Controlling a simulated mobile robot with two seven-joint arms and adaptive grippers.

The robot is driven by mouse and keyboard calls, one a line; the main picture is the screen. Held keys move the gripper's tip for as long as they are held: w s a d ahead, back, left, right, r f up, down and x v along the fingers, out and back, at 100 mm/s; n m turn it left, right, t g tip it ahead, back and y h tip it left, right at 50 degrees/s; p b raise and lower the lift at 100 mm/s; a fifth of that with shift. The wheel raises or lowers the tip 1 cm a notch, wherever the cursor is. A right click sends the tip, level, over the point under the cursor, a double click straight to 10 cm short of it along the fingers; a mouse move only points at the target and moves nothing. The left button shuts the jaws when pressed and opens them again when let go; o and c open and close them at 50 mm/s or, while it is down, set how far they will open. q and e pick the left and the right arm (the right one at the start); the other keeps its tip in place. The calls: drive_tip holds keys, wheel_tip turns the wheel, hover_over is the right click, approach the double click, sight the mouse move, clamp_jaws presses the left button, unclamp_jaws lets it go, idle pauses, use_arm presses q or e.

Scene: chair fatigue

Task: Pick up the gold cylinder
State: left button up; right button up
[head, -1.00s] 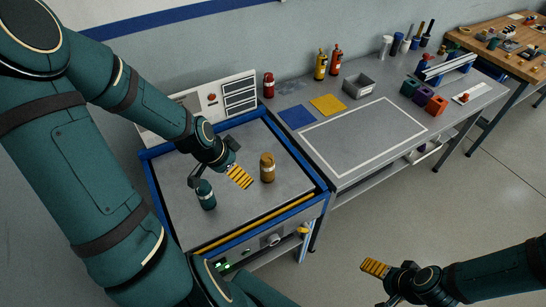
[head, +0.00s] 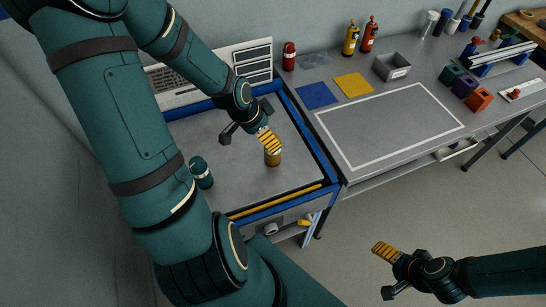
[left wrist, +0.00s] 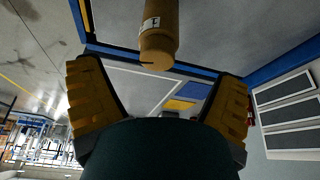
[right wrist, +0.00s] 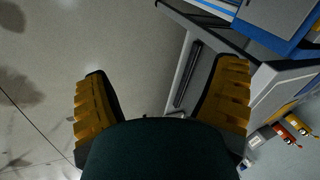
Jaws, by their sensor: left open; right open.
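The gold cylinder (head: 273,158) stands on the grey blue-edged tray surface (head: 235,190), its top partly hidden by a finger of my left gripper. My left gripper (head: 248,139) is open and empty, close to the cylinder on its upper left in the head view. In the left wrist view the gold cylinder (left wrist: 159,38), with a pale label, shows at top centre, beyond the spread fingers of the left gripper (left wrist: 158,90) and apart from them. My right gripper (head: 383,271) is open and empty over the floor at lower right; its spread fingers show in the right wrist view (right wrist: 162,100).
A dark teal cylinder (head: 201,173) stands left of the gold one. A white panel (head: 252,64) and a red bottle (head: 288,57) stand behind. The grey bench (head: 390,125) at right holds blue (head: 316,95) and yellow (head: 354,85) squares and a grey bin (head: 391,67). Its outlined area is clear.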

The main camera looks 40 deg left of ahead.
use_arm(q)
drive_tip(key=shift+b+x, duration=0.45)
drive_tip(key=shift+x, duration=0.65)
drive_tip(key=b+x, duration=0.2)
drive_tip(key=x, duration=0.2)
drive_tip(key=shift+d+f+b, duration=0.15)
drive_tip(key=shift+d+b, duration=0.1)
drive_tip(key=shift+b, duration=0.05)
drive_tip(key=shift+w+f, duration=0.25)
drive_tip(key=shift+f, duration=0.2)
use_arm(e)
drive_tip(key=f, duration=0.1)
drive_tip(key=s+f, duration=0.1)
drive_tip(key=f, duration=0.2)
drive_tip(key=shift+s+a+f, duration=0.1)
drive_tip(key=shift+s+a, duration=0.05)
drive_tip(key=shift+s, duration=0.15)
use_arm(q)
drive_tip(key=shift+r, duration=0.1)
drive_tip(key=c, duration=1.4)
